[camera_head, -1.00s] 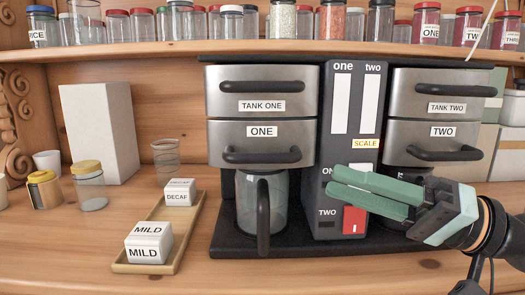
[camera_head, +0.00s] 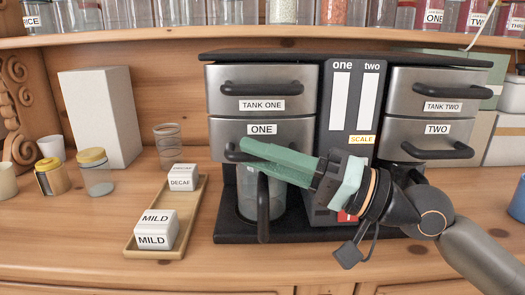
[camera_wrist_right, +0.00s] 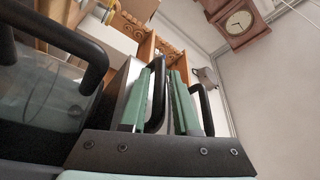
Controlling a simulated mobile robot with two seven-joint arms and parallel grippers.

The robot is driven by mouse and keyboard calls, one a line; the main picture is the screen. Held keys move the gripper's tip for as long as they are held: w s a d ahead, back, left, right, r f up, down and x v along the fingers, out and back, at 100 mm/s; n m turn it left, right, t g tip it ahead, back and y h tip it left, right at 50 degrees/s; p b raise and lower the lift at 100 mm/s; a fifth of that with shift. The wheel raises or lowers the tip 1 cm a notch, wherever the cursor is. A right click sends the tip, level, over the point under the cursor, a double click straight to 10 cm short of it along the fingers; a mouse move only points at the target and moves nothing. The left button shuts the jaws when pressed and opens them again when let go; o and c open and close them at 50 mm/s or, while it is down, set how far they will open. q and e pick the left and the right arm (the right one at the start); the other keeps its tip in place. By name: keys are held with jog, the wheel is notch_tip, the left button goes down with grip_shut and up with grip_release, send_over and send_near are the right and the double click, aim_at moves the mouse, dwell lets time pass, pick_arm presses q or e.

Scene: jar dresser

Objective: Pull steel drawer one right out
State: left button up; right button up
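Steel drawer one (camera_head: 226,130), labelled ONE, sits below the steel drawer labelled TANK ONE (camera_head: 225,104) on the left of the machine. Drawer one looks shut. Its dark bar handle (camera_head: 231,152) shows at its left end, with the rest mostly hidden behind my right gripper. My right gripper (camera_head: 246,152) reaches in from the right with its green fingertips at this handle. In the right wrist view the green fingers (camera_wrist_right: 163,85) stand apart, and a dark handle (camera_wrist_right: 157,112) shows between them, close to the left finger. My left gripper is out of view.
A glass jug (camera_head: 247,190) with a dark handle stands beneath drawer one, just under my fingers. The scale column (camera_head: 340,150) and drawer two (camera_head: 400,135) are to the right. A wooden tray (camera_head: 190,215) with labelled white blocks lies in front left.

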grip_shut()
dwell(1.4)
